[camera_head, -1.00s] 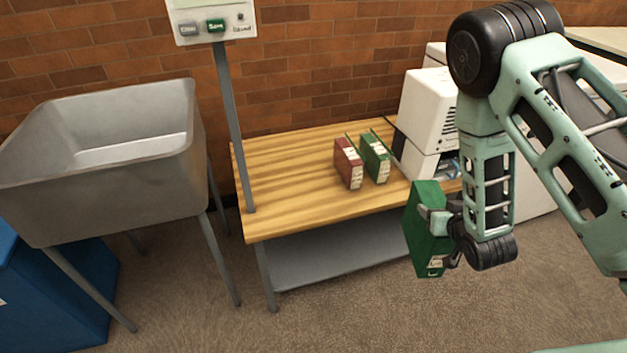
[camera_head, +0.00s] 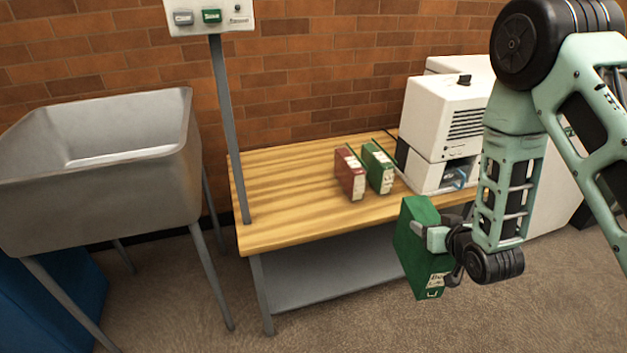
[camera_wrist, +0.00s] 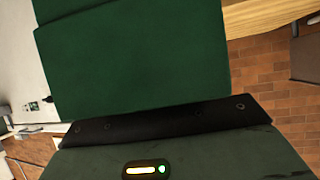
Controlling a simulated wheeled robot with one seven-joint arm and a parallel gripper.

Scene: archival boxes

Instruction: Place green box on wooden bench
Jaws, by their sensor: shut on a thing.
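My gripper (camera_head: 446,243) is shut on a green box (camera_head: 416,262) with a white label near its lower end. The box hangs in the air in front of the right front part of the wooden bench (camera_head: 285,192), apart from the bench top. In the wrist view the held green box (camera_wrist: 140,60) fills much of the picture, and a strip of the wooden bench (camera_wrist: 265,14) shows at the upper right. A second green box (camera_head: 379,168) stands upright on the bench, beside a red box (camera_head: 350,174).
A white machine (camera_head: 448,125) stands at the bench's right end. A grey post (camera_head: 228,130) with a control panel (camera_head: 210,16) rises at the left. A metal sink (camera_head: 100,170) stands farther left. The bench top's left and front areas are clear.

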